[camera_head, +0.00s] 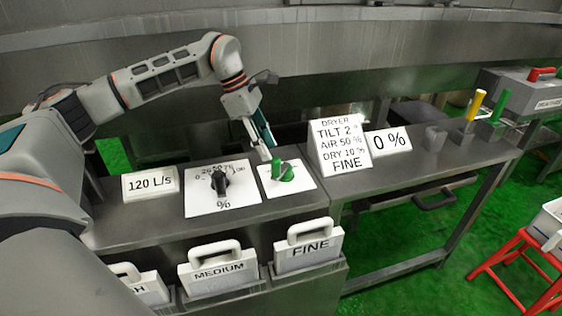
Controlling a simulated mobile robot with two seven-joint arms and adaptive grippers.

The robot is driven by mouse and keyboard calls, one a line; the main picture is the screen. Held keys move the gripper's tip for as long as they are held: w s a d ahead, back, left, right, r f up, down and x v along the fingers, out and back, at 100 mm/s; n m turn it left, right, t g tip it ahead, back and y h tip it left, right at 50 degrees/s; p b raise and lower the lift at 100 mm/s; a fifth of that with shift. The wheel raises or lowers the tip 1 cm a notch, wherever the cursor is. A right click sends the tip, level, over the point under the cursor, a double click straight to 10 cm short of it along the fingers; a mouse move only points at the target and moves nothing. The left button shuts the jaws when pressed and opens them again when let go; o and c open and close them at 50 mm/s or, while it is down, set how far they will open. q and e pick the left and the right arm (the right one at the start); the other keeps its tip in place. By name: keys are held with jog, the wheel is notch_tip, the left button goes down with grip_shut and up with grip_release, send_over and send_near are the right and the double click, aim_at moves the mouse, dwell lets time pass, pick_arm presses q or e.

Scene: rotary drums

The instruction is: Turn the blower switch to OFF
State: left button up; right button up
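A green knob (281,170) sits on a white plate (302,181) on the metal bench; it looks like the blower switch, but I cannot read its position marks. My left gripper (268,153) reaches down from behind and left of this knob, with its fingertips at or just above it. I cannot tell whether they touch it or how far apart they are. A dark dial (219,183) with a number scale and a % sign is on another white plate to the left. My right gripper is not in view.
A 120 L/s display (149,184) stands at left. A dryer sign (339,146) and a 0 % display (388,141) stand to the right. Handled MEDIUM (218,273) and FINE (308,251) plates hang in front. Yellow (476,104) and green (498,108) levers are farther right.

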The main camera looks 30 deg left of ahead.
aim_at(273, 159)
pick_arm(q)
jog(key=x, duration=0.5)
jog(key=shift+s+d+f+b, duration=0.15)
jog(key=shift+f+b, duration=0.15)
jog(key=shift+d+f, duration=0.25)
jog(key=shift+f, duration=0.5)
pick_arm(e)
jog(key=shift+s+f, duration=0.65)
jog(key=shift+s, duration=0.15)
pick_arm(q)
jog(key=shift+w+d, duration=0.1)
jog(key=shift+w, duration=0.1)
grip_shut()
